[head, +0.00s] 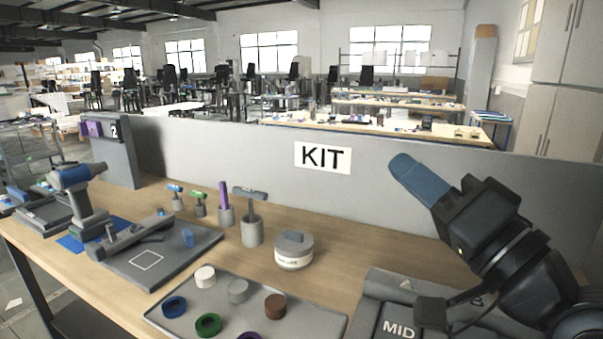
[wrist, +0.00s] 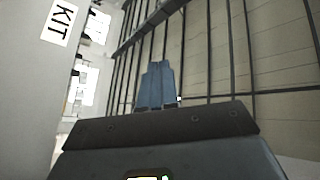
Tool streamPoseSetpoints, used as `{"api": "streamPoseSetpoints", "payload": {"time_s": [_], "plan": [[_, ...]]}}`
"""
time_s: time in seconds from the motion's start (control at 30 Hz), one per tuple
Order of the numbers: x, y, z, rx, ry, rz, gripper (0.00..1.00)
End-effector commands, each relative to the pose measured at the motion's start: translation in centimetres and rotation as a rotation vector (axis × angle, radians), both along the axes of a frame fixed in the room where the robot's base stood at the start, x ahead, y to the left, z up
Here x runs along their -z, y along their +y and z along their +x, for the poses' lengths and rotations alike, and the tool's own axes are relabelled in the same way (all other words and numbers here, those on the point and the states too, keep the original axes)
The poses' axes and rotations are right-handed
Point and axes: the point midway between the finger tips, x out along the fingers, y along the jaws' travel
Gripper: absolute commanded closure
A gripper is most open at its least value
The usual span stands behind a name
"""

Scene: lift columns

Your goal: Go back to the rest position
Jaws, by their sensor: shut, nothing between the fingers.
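My gripper (head: 420,180) is at the right in the head view, raised above the table and pointing up and to the left in front of the grey partition. Its blue fingers are together with nothing between them. In the wrist view the blue fingers (wrist: 158,85) show at the centre, closed, against a tan wall with dark bars. The gripper touches nothing that I can see.
The wooden table (head: 365,245) holds a grey tray (head: 310,311) with several coloured rings, a round tin (head: 294,252), tools in holders (head: 252,232), and a blue-grey device (head: 85,200). A MID-labelled block (head: 398,328) lies below my arm. The KIT partition (head: 250,150) stands behind.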

Motion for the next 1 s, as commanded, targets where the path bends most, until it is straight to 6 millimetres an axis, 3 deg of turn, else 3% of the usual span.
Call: {"api": "streamPoseSetpoints", "payload": {"time_s": [0.27,0.47,0.77,1.0], "plan": [[4.4,-0.8,-2.4,0.201,0.014,0.139,1.0],[9.8,-1.5,-5.7,0.354,0.083,0.139,1.0],[18.7,-2.4,-13.8,0.539,0.231,-0.022,1.0],[24.3,-3.7,-22.4,0.61,0.331,-0.286,1.0]]}}
